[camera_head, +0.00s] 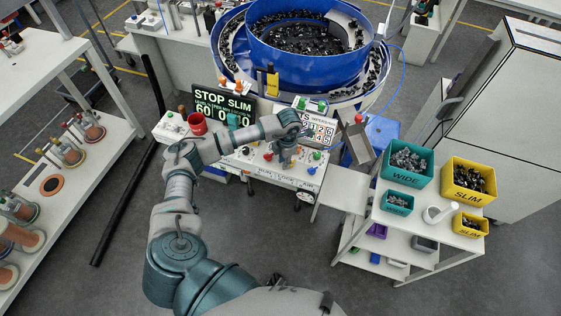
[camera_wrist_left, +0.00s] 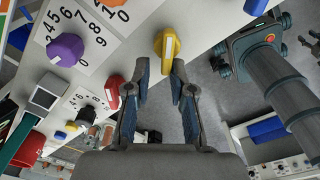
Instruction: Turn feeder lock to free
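A white control panel (camera_head: 262,172) stands at the front of the feeder, with coloured knobs on it. In the left wrist view a yellow lever knob (camera_wrist_left: 167,44) sits on the panel just ahead of my fingertips. I cannot read a label naming it as the feeder lock. My left gripper (camera_wrist_left: 160,68) is open, one finger on each side of the line to the yellow knob. No grip on it shows, and the gap between tips and knob is hard to judge. In the head view my left gripper (camera_head: 283,158) is over the panel. My right gripper is not seen in the head view.
A purple knob (camera_wrist_left: 66,49) and a red knob (camera_wrist_left: 114,91) are close on the left. A display (camera_head: 222,106) reads STOP SLIM. The blue bowl feeder (camera_head: 262,58) stands behind. Teal bins (camera_head: 407,163) and yellow bins (camera_head: 467,178) are at right.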

